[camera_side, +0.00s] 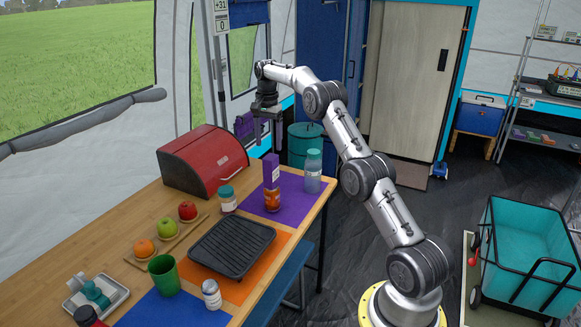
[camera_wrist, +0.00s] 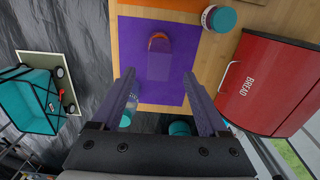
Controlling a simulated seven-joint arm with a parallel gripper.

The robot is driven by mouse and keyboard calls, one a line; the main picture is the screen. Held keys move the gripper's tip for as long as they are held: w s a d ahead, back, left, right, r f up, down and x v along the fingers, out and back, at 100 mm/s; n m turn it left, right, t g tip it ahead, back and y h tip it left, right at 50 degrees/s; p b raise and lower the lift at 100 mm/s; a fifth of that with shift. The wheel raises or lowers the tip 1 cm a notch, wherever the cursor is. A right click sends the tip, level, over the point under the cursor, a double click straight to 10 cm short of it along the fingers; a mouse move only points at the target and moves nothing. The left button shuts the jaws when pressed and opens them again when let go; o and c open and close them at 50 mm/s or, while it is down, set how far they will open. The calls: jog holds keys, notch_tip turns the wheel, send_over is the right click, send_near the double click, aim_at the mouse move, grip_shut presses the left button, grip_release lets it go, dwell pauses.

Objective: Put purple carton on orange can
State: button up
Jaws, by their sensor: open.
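The purple carton (camera_side: 271,168) stands upright on top of the orange can (camera_side: 272,201), which rests on the purple mat. The wrist view shows the carton (camera_wrist: 173,65) from above, with a strip of the orange can (camera_wrist: 159,38) at its far edge; the rest of the can is hidden below it. My gripper (camera_side: 261,137) is above the carton, apart from it, open and empty. In the wrist view, my gripper (camera_wrist: 160,77) has its fingers spread to either side of the carton.
A teal-lidded jar (camera_side: 227,199), a clear teal-lidded bottle (camera_side: 313,172) and a red bread box (camera_side: 203,160) stand near the can. A black grill tray (camera_side: 232,248) lies nearer the front.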

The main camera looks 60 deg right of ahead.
jog(key=s+a+r+n+t, duration=0.1)
jog(key=s+a+r+n, duration=0.2)
jog(key=a+r, duration=0.5)
jog(key=s+a+r+n+t, duration=0.1)
jog(key=s+a+r+n, duration=0.4)
jog(key=a, duration=0.4)
jog(key=s+a+r+n+t, duration=0.2)
jog(key=s+a+r+n, duration=0.1)
jog(key=s+a, duration=0.7)
jog(key=s+a+f+n, duration=0.3)
jog(key=s, duration=0.4)
jog(key=s+a+f+n+t, duration=0.1)
jog(key=s+a+f+n, duration=0.2)
jog(key=s, duration=0.5)
jog(key=shift+s+a+f+n+t, duration=0.3)
jog(key=shift+a+f+n, duration=0.1)
jog(key=shift+a+f, duration=0.3)
